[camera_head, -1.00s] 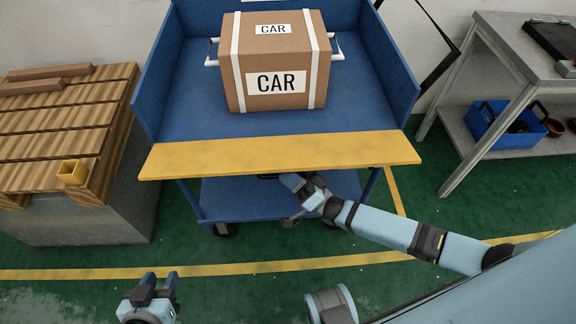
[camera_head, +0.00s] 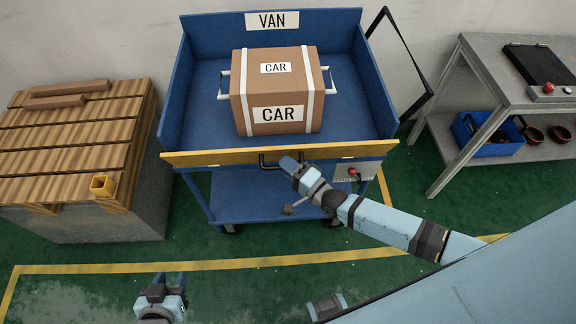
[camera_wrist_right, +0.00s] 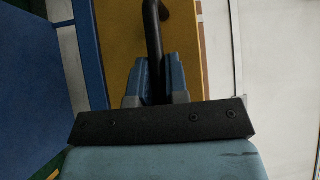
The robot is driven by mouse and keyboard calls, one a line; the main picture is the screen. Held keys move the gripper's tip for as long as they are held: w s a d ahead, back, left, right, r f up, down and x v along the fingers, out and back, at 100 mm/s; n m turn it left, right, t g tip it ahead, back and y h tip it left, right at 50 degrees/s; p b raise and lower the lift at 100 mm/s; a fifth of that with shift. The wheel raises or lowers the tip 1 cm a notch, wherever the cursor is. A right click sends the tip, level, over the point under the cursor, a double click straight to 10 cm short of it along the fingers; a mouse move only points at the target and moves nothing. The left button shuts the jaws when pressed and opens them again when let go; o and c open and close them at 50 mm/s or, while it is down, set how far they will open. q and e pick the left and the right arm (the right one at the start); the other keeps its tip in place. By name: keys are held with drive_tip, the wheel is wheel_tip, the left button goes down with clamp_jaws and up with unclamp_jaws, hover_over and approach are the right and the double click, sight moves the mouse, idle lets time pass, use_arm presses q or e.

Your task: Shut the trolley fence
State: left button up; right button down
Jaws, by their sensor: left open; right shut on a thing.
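The blue trolley (camera_head: 170,100) stands in the middle of the head view, with a VAN sign (camera_head: 272,21) on its back wall. Its yellow fence (camera_head: 215,157) runs along the front edge and shows as a narrow, steeply raised band. In the right wrist view the yellow fence (camera_wrist_right: 120,40) stands behind the black handle (camera_wrist_right: 153,35). My right gripper (camera_wrist_right: 155,80) is shut on this handle; it also shows at the fence in the head view (camera_head: 288,164). My left gripper (camera_head: 169,280) is open and empty over the floor at the lower left, away from the trolley.
A cardboard box (camera_head: 240,88) labelled CAR sits on the trolley deck behind the fence. A grey plate with a red knob (camera_head: 353,171) is at the trolley's front right. A slatted wooden bench (camera_head: 60,150) stands left, a grey table (camera_head: 490,70) right. The green floor in front is clear.

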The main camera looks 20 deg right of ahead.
drive_tip(key=shift+w+d+r+m+g+h+p, duration=0.15)
drive_tip(key=shift+w+r+m+g+p, duration=0.15)
drive_tip(key=shift+w+r+m, duration=0.15)
drive_tip(key=shift+w+d+r+m+g+h+p, duration=0.1)
drive_tip(key=shift+w+r+m+g+h+p, duration=0.05)
drive_tip(key=shift+w+r+m+g+p, duration=0.25)
drive_tip(key=shift+w+d+r, duration=0.2)
drive_tip(key=shift+w, duration=0.45)
drive_tip(key=c, duration=1.1)
unclamp_jaws()
drive_tip(key=shift+f, duration=0.1)
drive_tip(key=shift+s, duration=0.1)
drive_tip(key=shift+s+d, duration=0.1)
drive_tip(key=shift+s, duration=0.15)
drive_tip(key=b, duration=0.1)
approach(285, 152)
drive_tip(key=v, duration=0.4)
drive_tip(key=shift+s+d+f, duration=0.1)
